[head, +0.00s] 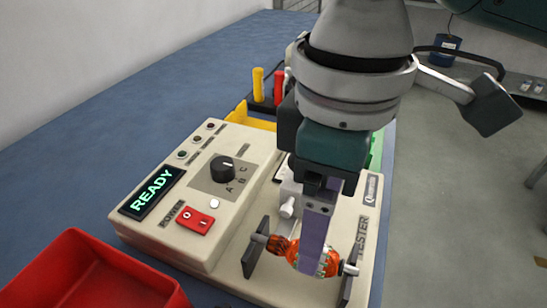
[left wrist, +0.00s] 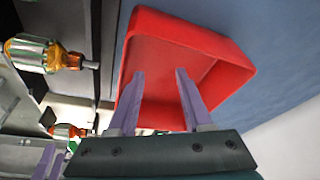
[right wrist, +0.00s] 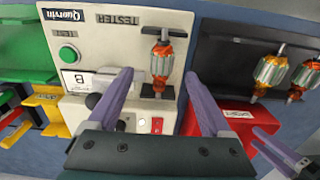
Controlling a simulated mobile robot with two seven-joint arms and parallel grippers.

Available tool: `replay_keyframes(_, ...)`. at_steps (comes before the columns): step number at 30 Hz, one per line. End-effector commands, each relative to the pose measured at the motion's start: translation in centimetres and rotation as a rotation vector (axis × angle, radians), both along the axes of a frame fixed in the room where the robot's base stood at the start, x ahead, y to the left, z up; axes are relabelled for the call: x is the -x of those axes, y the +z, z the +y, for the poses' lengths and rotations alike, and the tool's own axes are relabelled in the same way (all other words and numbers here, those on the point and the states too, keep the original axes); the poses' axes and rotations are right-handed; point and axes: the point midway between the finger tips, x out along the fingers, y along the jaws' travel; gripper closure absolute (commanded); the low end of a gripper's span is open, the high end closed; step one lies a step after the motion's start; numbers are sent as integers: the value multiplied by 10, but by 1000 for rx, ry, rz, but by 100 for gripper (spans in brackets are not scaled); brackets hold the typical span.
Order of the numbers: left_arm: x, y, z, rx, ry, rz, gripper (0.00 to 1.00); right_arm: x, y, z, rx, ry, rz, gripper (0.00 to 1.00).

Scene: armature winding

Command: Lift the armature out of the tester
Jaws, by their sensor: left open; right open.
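The armature (head: 318,260), with orange windings and a metal core, lies across two dark supports on the beige tester (head: 196,262), whose display reads READY. In the right wrist view the armature (right wrist: 161,62) lies just ahead of my right gripper (right wrist: 160,75), between its spread fingertips. In the head view my right gripper (head: 315,270) comes down over the armature and hides part of it. I cannot tell whether the fingers touch it. My left gripper (left wrist: 158,75) is open and empty by the red bin (left wrist: 235,60); it is outside the head view.
The red bin (head: 85,270) stands in front of the tester. A dark tray (right wrist: 222,60) with other armatures (right wrist: 270,72) lies beside the tester in the right wrist view. Yellow and green bins (right wrist: 52,105) are on its other side. The blue table (head: 90,130) is clear at left.

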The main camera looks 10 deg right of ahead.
Motion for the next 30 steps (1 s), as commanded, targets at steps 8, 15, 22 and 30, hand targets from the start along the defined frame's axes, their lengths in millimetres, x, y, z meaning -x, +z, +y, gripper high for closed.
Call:
replay_keyframes(8, 0, -9, 0, 1, 0, 1, 50, 0, -35, 5, -1, 0, 1, 16)
replay_keyframes(15, 0, -14, 0, 0, 0, 1, 50, 0, -60, 6, -1, 2, -2, 16)
replay_keyframes(22, 0, -14, 0, 0, 0, 1, 50, 0, -60, 6, -2, 2, -3, 18)
replay_keyframes(30, 0, -14, 0, 0, 0, 1, 50, 0, -60, 6, -2, 2, -3, 48)
